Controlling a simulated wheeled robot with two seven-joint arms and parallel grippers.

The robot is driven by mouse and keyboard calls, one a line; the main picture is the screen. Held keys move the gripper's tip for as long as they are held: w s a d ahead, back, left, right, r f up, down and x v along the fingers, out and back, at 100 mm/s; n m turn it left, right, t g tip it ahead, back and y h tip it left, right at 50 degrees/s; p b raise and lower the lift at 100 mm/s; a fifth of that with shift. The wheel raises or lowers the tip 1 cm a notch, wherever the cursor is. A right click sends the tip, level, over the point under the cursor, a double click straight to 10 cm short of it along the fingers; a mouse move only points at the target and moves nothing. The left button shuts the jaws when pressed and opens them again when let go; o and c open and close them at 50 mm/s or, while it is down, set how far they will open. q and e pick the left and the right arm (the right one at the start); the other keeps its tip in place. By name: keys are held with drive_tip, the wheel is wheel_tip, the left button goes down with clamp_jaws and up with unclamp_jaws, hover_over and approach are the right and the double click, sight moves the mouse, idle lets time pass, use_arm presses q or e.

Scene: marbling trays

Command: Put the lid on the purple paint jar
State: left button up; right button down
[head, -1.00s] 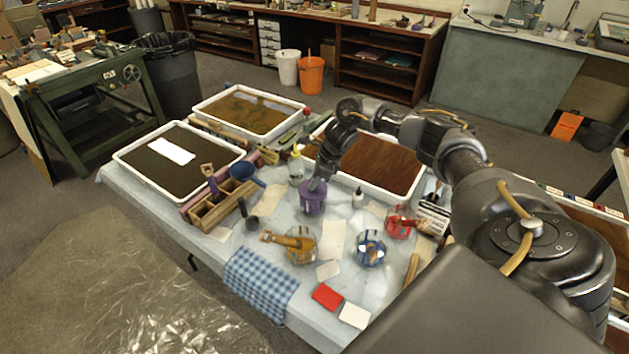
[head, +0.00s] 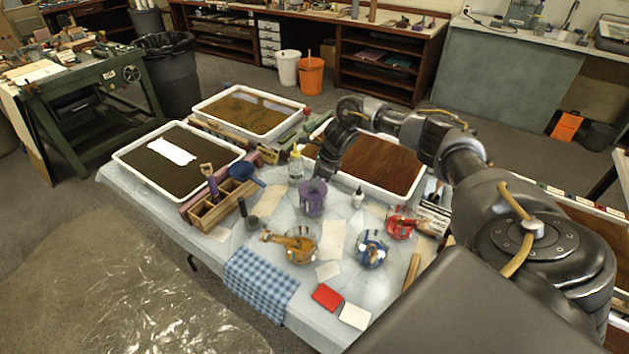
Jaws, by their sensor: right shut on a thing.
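The purple paint jar (head: 312,203) stands upright on the covered table, just left of its middle. My right gripper (head: 317,179) is right at the jar's top, coming in from the upper right. It is shut on what looks like the lid (head: 313,186), which is purple like the jar. The lid is small and partly hidden by the fingers. I cannot tell whether it rests on the rim or is slightly above it. My left gripper is not in view.
Glass jars of orange (head: 299,248), blue (head: 371,252) and red (head: 401,224) paint stand close by. A clear bottle (head: 295,169) and a small white bottle (head: 358,198) flank the purple jar. A wooden caddy (head: 222,205) is to the left; marbling trays (head: 243,140) lie behind.

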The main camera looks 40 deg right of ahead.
drive_tip(key=c, duration=0.7)
unclamp_jaws()
drive_tip(key=shift+c, duration=0.2)
drive_tip(key=shift+r+p, duration=2.2)
drive_tip(key=shift+r, duration=1.3)
clamp_jaws()
drive_tip(key=shift+f, duration=0.2)
